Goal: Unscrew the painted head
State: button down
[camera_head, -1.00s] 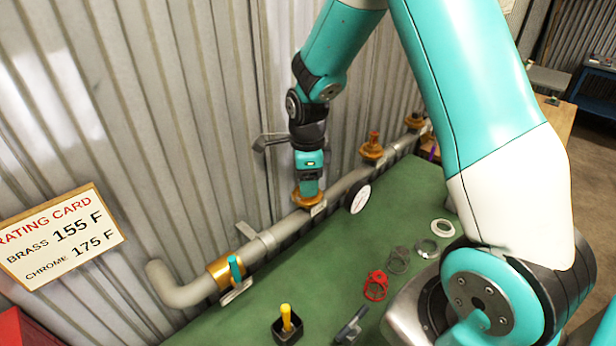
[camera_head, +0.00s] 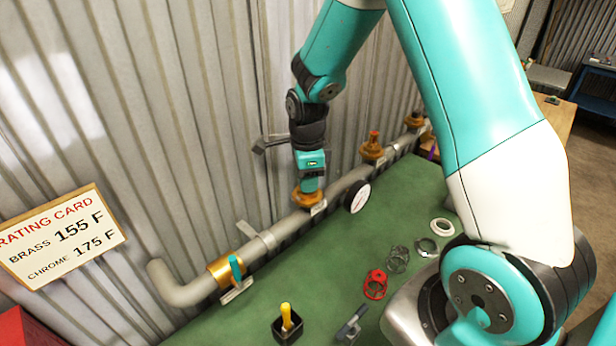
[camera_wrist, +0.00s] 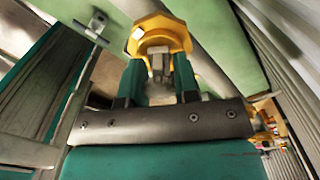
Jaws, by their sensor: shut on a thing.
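Two more fittings stand farther along the pipe, one with an orange-brown head (camera_head: 373,140) and one at the far end (camera_head: 415,120).
A white round gauge (camera_head: 358,197) stands beside the pipe. On the green bench (camera_head: 330,262) lie a red ring-shaped guard (camera_head: 376,284), grey rings (camera_head: 397,259), a white ring (camera_head: 442,227) and a black pot with a yellow-handled tool (camera_head: 287,318). A corrugated wall (camera_head: 190,120) rises close behind the pipe. A rating card (camera_head: 65,235) is at left.

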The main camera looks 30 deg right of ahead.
jog(key=shift+n, duration=1.2)
jog(key=n, duration=0.5)
jog(key=shift+n, duration=0.3)
jog(key=n, duration=0.5)
jog(key=shift+n+p, duration=0.4)
jog(key=c, duration=0.8)
grip_release()
